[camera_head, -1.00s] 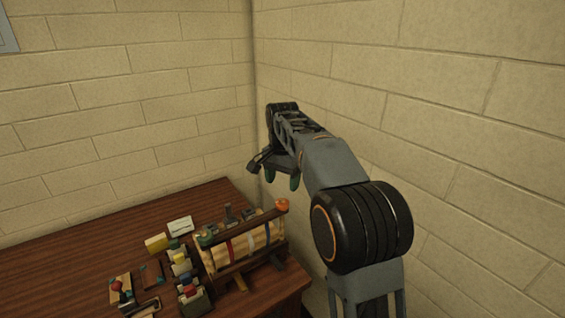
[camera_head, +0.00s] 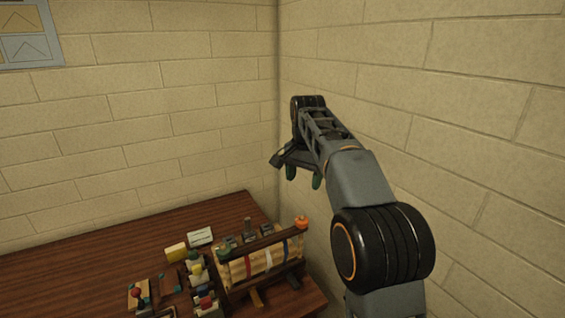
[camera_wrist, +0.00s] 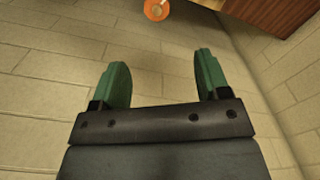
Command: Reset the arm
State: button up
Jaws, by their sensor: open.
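My gripper (camera_head: 304,174) is raised above the right end of the wooden table (camera_head: 110,248), near the room's corner. Its green fingertips point downward in the head view. In the wrist view my gripper (camera_wrist: 160,80) has its two green fingers spread wide, with nothing between them. The floor and block wall show behind the fingers. My arm is bent, with its elbow at the right of the head view.
Block walls (camera_head: 420,110) stand close behind and right.

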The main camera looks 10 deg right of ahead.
jog(key=f+n, duration=0.1)
jog(key=f, duration=0.2)
jog(key=f+n, duration=0.1)
jog(key=shift+w+f+n, duration=0.25)
jog(key=shift+w+n, duration=0.05)
jog(key=shift+s+f+n+t, duration=0.4)
jog(key=shift+s+f+n, duration=0.25)
jog(key=shift+f, duration=0.3)
jog(key=s+f+n+t, duration=0.1)
jog(key=s+f+n, duration=0.1)
jog(key=s, duration=0.9)
jog(key=s+f+n+t, duration=0.2)
jog(key=s+f+n, duration=0.1)
jog(key=s, duration=0.9)
jog(key=shift+f, duration=0.85)
